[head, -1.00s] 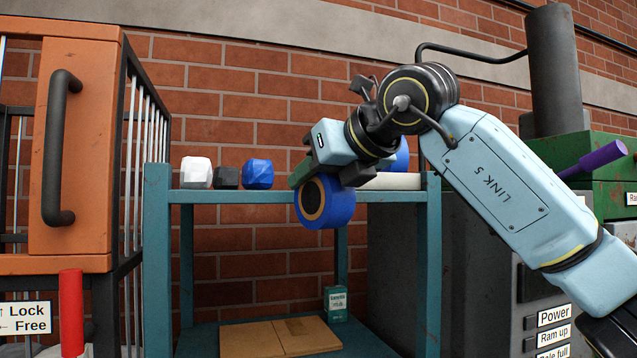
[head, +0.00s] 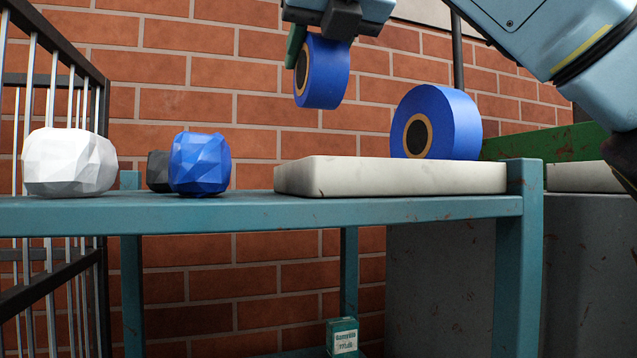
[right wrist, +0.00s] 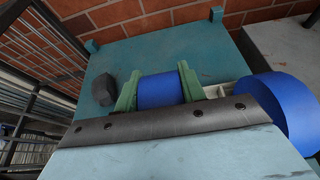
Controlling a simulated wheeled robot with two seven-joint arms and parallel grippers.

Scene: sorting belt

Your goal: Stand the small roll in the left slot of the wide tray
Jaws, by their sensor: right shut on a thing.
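The small roll (head: 326,74), blue with a tan core ring and dark hole, hangs on edge in my right gripper (head: 318,42). In the right wrist view the green fingers of my right gripper (right wrist: 159,88) are shut on the two sides of the small roll (right wrist: 160,91). It is held clear above the left part of the wide tray (head: 390,177), a low off-white block on the shelf. A bigger blue roll (head: 450,122) stands upright at the tray's right part. The tray's slots are hidden at this low angle. My left gripper is not in view.
On the teal shelf (head: 250,213), left of the tray, are a white faceted lump (head: 70,163), a dark lump (head: 158,171) and a blue faceted lump (head: 200,163). A barred cage (head: 60,60) is at the left, a brick wall behind.

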